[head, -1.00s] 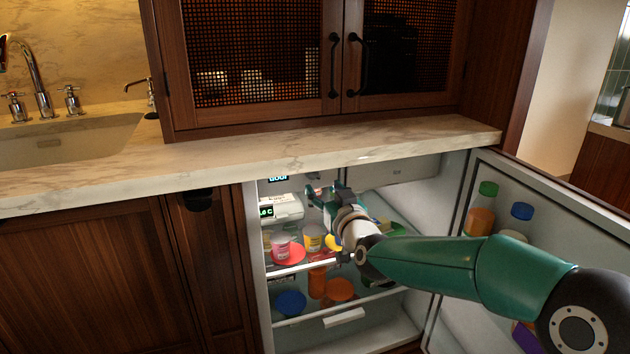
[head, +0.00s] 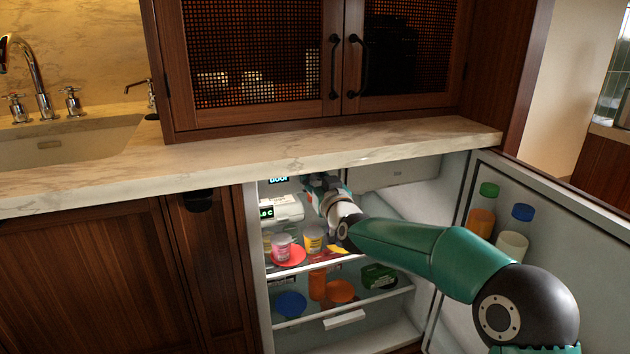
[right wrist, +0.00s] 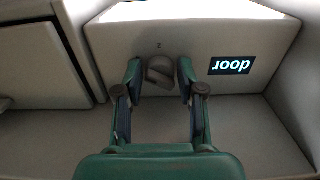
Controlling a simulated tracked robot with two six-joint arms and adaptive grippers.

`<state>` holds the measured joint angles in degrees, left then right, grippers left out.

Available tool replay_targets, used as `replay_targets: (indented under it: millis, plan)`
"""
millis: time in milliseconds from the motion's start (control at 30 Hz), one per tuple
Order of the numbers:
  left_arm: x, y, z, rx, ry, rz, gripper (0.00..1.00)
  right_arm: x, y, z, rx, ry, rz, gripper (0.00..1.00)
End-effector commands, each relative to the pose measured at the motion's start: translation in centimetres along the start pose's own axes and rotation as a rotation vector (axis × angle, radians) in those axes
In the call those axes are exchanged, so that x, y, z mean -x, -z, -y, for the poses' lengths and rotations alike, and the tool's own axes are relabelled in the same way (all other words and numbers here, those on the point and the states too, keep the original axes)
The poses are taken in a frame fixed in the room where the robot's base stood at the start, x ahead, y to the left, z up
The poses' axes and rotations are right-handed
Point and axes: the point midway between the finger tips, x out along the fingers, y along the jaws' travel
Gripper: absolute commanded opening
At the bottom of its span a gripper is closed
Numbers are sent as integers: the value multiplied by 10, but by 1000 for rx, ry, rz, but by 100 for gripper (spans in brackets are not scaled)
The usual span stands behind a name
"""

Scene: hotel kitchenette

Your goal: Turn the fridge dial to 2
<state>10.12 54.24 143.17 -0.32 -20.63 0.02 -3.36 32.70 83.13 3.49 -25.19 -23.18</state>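The fridge dial (right wrist: 160,72) is a small grey knob on a pale housing inside the open fridge, seen in the right wrist view. In the head view my right gripper (head: 320,184) reaches into the top of the fridge and hides the dial. A display reading "door" (right wrist: 231,66) appears upside down in the wrist view. My left gripper is not in view.
The fridge door (head: 560,235) stands open at the right with bottles in it. Shelves below my right arm hold a pink-labelled cup (head: 281,246), a yellow cup (head: 313,238) and other food. The marble counter (head: 330,150) overhangs the fridge.

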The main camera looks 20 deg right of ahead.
Motion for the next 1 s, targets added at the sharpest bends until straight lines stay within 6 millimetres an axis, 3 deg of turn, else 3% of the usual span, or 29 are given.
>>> replay_targets:
  millis: [33, 200, 567, 1000]
  plan:
    - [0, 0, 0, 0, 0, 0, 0, 0, 0, 0, 0, 0, 0, 25]
    - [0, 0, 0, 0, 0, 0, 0, 0, 0, 0, 0, 0, 0, 0]
    - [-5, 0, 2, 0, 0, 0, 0, 0, -1, 0, -49, 0, 0, 0]
    - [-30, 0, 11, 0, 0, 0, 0, 1, -3, 0, -357, 0, -1, 0]
